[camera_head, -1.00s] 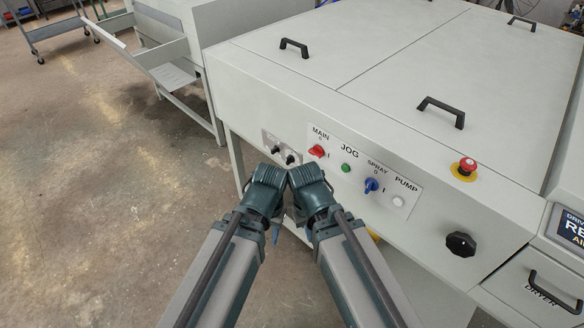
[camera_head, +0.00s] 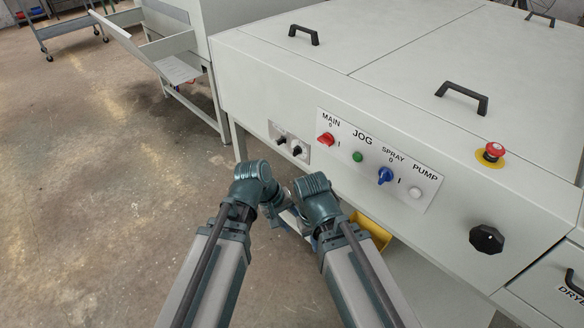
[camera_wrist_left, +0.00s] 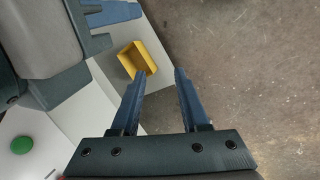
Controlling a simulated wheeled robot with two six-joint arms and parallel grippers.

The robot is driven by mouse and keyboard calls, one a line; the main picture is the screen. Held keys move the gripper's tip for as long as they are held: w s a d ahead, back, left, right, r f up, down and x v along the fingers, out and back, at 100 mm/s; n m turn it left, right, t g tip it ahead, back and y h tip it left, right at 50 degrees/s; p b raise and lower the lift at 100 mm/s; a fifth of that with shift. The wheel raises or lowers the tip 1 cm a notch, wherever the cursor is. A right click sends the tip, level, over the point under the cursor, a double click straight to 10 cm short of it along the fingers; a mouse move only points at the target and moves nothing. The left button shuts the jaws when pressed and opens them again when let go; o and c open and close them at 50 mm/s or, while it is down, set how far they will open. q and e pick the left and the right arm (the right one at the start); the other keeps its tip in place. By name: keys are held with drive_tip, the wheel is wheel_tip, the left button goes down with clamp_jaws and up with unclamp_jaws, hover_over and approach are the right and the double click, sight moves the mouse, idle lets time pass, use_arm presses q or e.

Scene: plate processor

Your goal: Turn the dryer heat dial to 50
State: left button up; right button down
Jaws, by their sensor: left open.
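A large black knob (camera_head: 487,239) is on the machine's front face at right, below the red emergency button. Two small black dials (camera_head: 289,145) are on a grey plate at the left end of the panel. Their markings are too small to read, so I cannot tell which is the heat dial. My left gripper (camera_wrist_left: 159,72) is open and empty over the floor in the left wrist view; in the head view it is low, in front of the machine. My right gripper (camera_wrist_left: 112,20) shows in part at upper left of the wrist view; its jaw opening is unclear.
The control panel has a red MAIN switch (camera_head: 326,139), green JOG button (camera_head: 358,157), blue SPRAY switch (camera_head: 385,175) and white PUMP button (camera_head: 415,193). A yellow bin (camera_wrist_left: 138,58) is below the machine (camera_head: 300,90). Floor at left is clear.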

use_arm(q)
drive_tip(key=w+d+f+n+t+h+b, duration=0.1)
drive_tip(key=w+f+n+t+h+b, duration=0.1)
drive_tip(key=w+f+n+h+b, duration=0.25)
drive_tip(key=n+t+h+b, duration=0.4)
drive_tip(key=n+t+b, duration=0.6)
drive_tip(key=n+b, duration=0.7)
approach(296, 151)
drive_tip(key=w+d+n+p, duration=0.1)
drive_tip(key=w+d+n, duration=0.1)
drive_tip(key=w+d, duration=0.3)
drive_tip(key=shift+w+d+f+p, duration=0.15)
drive_tip(key=shift+w+d+p, duration=0.2)
drive_tip(key=shift+w, duration=0.3)
use_arm(e)
wheel_tip(296, 151, down, 22)
drive_tip(key=shift+f, duration=0.2)
use_arm(q)
clamp_jaws()
